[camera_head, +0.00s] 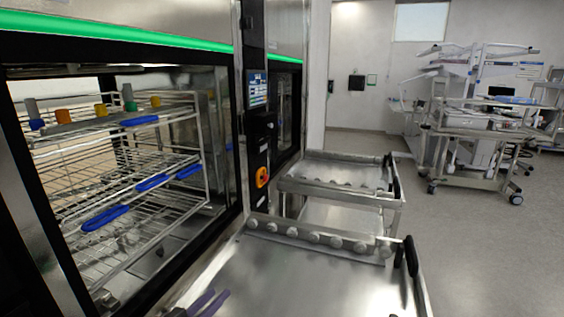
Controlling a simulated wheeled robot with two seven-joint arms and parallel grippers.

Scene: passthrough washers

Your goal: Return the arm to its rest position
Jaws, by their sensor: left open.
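My left gripper (207,303) shows only as two purple-grey fingertips at the bottom edge. The fingers are apart and nothing shows between them. They are over the near left part of a steel trolley top (290,275) in front of the washer. The rest of my left arm is out of the frame. My right gripper is not in view.
An open washer chamber at left holds a wire rack (150,185) with blue clips and coloured plugs. A control panel (258,90) stands beside it. A second steel trolley (335,172) is farther back. Loaded carts (480,120) stand at back right. The floor at right is clear.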

